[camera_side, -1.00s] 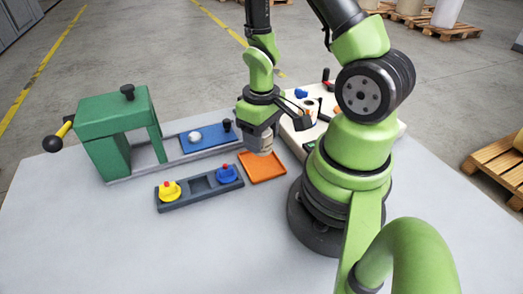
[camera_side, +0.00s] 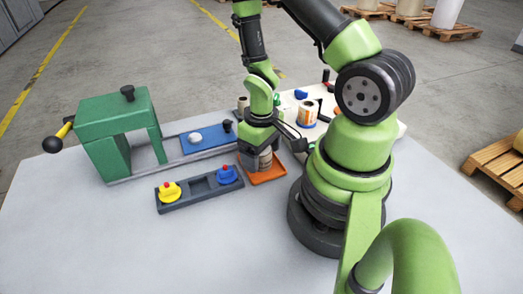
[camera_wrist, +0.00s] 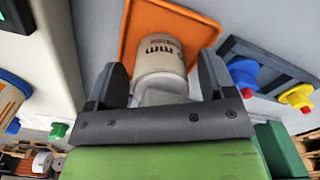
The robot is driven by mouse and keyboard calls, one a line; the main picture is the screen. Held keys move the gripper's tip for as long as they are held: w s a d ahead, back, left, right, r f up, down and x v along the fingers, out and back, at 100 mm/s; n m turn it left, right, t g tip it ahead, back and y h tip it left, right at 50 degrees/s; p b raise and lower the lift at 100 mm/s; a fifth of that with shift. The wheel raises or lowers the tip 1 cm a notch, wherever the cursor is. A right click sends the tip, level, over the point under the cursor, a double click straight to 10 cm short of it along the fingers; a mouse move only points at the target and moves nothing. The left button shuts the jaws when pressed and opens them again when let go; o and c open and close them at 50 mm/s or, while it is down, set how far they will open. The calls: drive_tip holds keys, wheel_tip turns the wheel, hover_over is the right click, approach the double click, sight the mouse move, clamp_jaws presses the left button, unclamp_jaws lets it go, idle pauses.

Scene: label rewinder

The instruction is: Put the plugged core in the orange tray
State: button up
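The core (camera_side: 265,160) is a pale cylinder standing upright at the orange tray (camera_side: 278,176), below my gripper (camera_side: 260,150) in the side view. In the wrist view the core (camera_wrist: 160,55) has dark lettering on its side and lies between my two fingers, against the orange tray (camera_wrist: 127,42). My gripper (camera_wrist: 163,78) appears open, with a narrow gap between each finger and the core. No plug can be made out in the core; part of it is hidden by the gripper.
A dark holder (camera_side: 200,189) left of the tray carries a yellow plug (camera_side: 169,191) and a blue plug (camera_side: 227,174), with an empty middle slot. Behind stand a green press (camera_side: 115,120), a blue plate (camera_side: 210,138) and a pale machine with a label roll (camera_side: 306,113).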

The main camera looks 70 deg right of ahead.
drive_tip(key=shift+r, duration=0.1)
wheel_tip(320, 180, up, 12)
drive_tip(key=shift+w+r, duration=0.1)
drive_tip(key=shift+r, duration=0.1)
drive_tip(key=s+a+r+t+y, duration=0.1)
drive_tip(key=s+a+r+t, duration=0.1)
drive_tip(key=a+r, duration=0.3)
drive_tip(key=s+a+r+m+t+y, duration=0.1)
drive_tip(key=a+r+t, duration=0.4)
drive_tip(key=r, duration=0.6)
drive_tip(key=shift+s+a+r, duration=0.2)
drive_tip(key=shift+s+r, duration=0.15)
idle(0.6)
